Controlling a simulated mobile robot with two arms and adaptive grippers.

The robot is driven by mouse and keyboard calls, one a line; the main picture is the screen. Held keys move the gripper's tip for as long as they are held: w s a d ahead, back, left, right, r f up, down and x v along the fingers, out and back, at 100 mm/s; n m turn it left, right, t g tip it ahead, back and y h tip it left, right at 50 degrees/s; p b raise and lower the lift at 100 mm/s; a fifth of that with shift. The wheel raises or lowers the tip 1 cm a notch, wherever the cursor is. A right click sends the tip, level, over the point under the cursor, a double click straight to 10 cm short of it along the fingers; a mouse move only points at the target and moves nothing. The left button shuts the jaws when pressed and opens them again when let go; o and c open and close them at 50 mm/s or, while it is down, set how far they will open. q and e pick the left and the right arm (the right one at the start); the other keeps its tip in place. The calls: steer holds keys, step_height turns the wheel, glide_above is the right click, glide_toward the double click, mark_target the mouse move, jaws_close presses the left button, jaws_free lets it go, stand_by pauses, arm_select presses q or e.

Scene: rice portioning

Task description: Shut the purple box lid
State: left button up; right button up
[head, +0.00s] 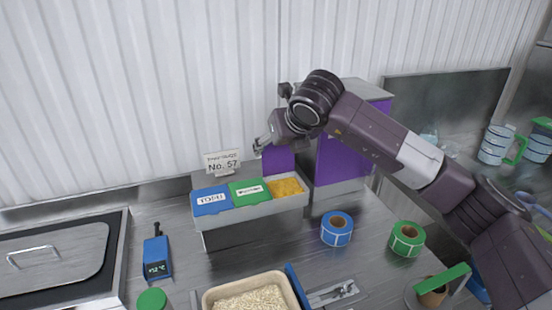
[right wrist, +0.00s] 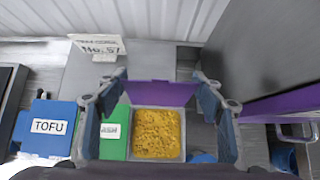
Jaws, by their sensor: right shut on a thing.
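The purple box lid (head: 278,160) stands up, open, behind the compartment of yellow food (head: 286,187) at the right end of a grey container (head: 255,222). In the right wrist view the lid (right wrist: 160,94) lies between my fingers, at the far edge of the yellow food (right wrist: 157,134). My right gripper (head: 262,147) is at the upper part of the lid, and it also shows in the right wrist view (right wrist: 157,84), shut on the lid with a finger at each side. My left gripper is not in view.
Shut blue TOFU (head: 211,200) and green (head: 246,192) lids lie beside the yellow food. A purple-sided cabinet (head: 342,155) stands close on the right. A No. 57 sign (head: 222,163) stands behind. Blue (head: 337,229) and green (head: 407,238) tape rolls and a rice tray (head: 207,300) are in front.

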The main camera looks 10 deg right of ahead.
steer(key=shift+s+d+f+b, duration=0.1)
steer(key=shift+s+f+b, duration=0.15)
steer(key=shift+s+b, duration=0.5)
steer(key=o, duration=1.3)
steer(key=shift+s, duration=0.1)
steer(key=o, duration=0.4)
steer(key=shift+s+d+r, duration=0.1)
steer(key=shift+s+r, duration=0.1)
steer(key=shift+w, duration=0.1)
steer(key=v, duration=1.2)
